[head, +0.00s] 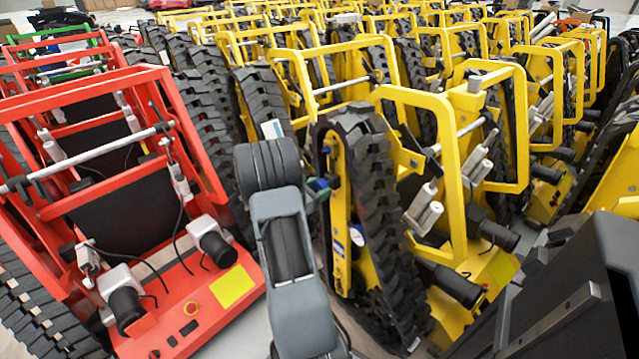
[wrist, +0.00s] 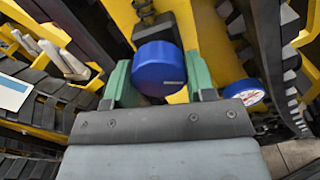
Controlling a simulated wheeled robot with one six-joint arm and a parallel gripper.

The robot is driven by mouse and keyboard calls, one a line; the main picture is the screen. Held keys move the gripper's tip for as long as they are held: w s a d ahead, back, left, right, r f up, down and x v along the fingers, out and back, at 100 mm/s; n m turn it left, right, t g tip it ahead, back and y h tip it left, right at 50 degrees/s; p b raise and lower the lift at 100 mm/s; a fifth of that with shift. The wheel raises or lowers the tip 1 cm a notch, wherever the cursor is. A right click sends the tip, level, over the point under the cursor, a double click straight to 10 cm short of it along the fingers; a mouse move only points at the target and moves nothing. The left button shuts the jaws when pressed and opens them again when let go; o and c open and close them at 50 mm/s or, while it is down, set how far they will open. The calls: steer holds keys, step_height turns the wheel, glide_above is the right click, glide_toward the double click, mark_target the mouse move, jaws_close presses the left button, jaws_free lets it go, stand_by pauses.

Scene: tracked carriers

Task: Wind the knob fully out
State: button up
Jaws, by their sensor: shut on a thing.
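The knob (wrist: 158,68) is a round blue cap on the yellow side frame of a tracked carrier, in the middle of the wrist view. My gripper (wrist: 158,80) has its two green fingers on the left and right of the knob, shut on it. In the head view the yellow carrier (head: 341,210) stands just right of my grey arm. My gripper (head: 318,188) shows there only in part, at the carrier's side, and the knob is mostly hidden. How far the knob is wound out cannot be told.
A blue and white round label (wrist: 244,92) is on the yellow frame right of my gripper. A rubber track (head: 375,200) runs close to my arm on the right. A red carrier (head: 190,310) stands at the left. Rows of yellow carriers fill the back.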

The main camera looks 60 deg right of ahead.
steer(key=shift+s+r+n+p, duration=0.1)
steer(key=shift+r+n+p, duration=0.05)
steer(key=shift+n+p, duration=0.75)
steer(key=shift+f+n, duration=0.2)
steer(key=shift+n, duration=0.2)
steer(key=o, duration=0.9)
steer(key=shift+o, duration=0.2)
steer(key=shift+a, duration=0.1)
steer(key=p+v, duration=0.1)
steer(key=v, duration=1.2)
steer(key=shift+a, duration=0.3)
